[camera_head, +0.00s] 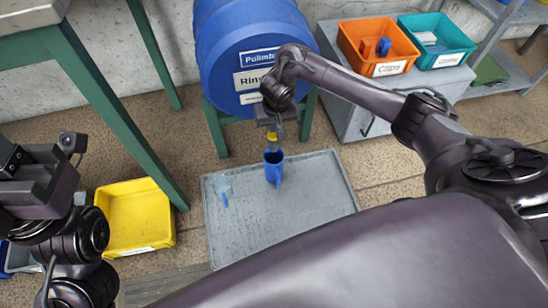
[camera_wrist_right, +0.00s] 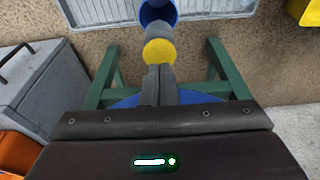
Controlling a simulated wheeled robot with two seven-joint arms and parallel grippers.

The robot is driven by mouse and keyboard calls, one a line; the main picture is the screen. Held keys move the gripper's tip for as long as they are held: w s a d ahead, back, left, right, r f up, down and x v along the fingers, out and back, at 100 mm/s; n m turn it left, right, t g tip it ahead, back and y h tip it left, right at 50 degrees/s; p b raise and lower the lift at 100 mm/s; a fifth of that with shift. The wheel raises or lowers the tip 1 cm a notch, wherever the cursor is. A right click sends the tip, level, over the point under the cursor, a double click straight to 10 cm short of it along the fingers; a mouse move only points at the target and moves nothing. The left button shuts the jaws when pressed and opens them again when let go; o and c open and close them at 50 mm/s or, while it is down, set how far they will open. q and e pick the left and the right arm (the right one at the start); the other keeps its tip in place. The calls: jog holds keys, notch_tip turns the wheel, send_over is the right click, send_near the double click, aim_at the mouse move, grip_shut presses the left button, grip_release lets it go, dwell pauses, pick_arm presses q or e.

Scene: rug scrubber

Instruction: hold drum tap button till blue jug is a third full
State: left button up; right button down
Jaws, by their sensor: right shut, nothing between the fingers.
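The blue drum (camera_head: 240,45) lies on its side on a green stand. Its tap has a round yellow button (camera_wrist_right: 159,51), which also shows in the head view (camera_head: 272,136). The blue jug (camera_head: 273,168) stands upright on the grey tray below the tap; its rim shows in the wrist view (camera_wrist_right: 158,14). I cannot tell its water level or see a stream. My right gripper (camera_wrist_right: 159,70) is shut and empty, its fingertips at the button; I cannot tell whether they press it. My left gripper (camera_head: 38,180) is at the far left, its fingers unclear.
A small pale blue scoop-like item (camera_head: 223,188) lies on the grey tray (camera_head: 235,235). A yellow bin (camera_head: 137,215) is left of the tray. Orange (camera_head: 350,45) and teal (camera_head: 460,45) bins stand on a grey cabinet (camera_head: 345,105) at right. A green table leg (camera_head: 110,105) stands at left.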

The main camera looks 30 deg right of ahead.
jog(key=shift+f, duration=0.15)
dwell(0.5)
jog(key=shift+f+b, duration=0.35)
jog(key=shift+f, duration=0.65)
dwell(6.3)
